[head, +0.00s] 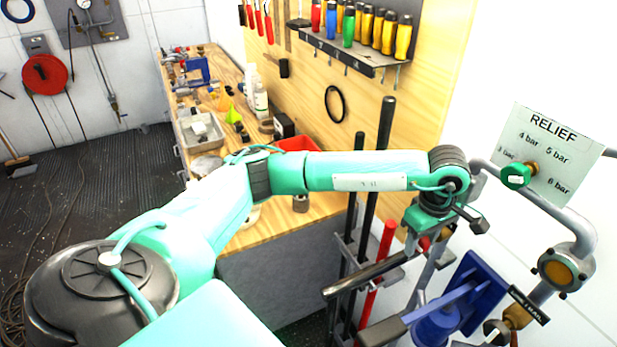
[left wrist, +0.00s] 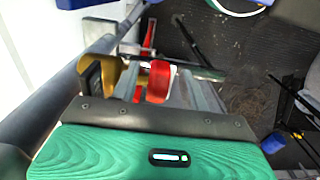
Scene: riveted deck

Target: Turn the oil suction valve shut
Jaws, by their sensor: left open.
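My left gripper (head: 428,242) hangs from the wrist at the right of the head view, pointing down beside the pipework. In the left wrist view it is open, with a grey finger on either side of a red valve handle (left wrist: 158,82). A brass valve body (left wrist: 104,62) shows beside the handle. I cannot tell whether the fingers touch the handle. In the head view the gripper mostly hides this valve. A dark label (head: 529,305) hangs by a brass fitting (head: 517,317) at the lower right; its text is too small to read. My right gripper is not in view.
A RELIEF sign (head: 548,150) and green knob (head: 516,176) are on the pipes to the right. A blue pump (head: 437,325) stands below. Upright bars (head: 385,150) and a cluttered workbench (head: 285,232) lie left of the gripper.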

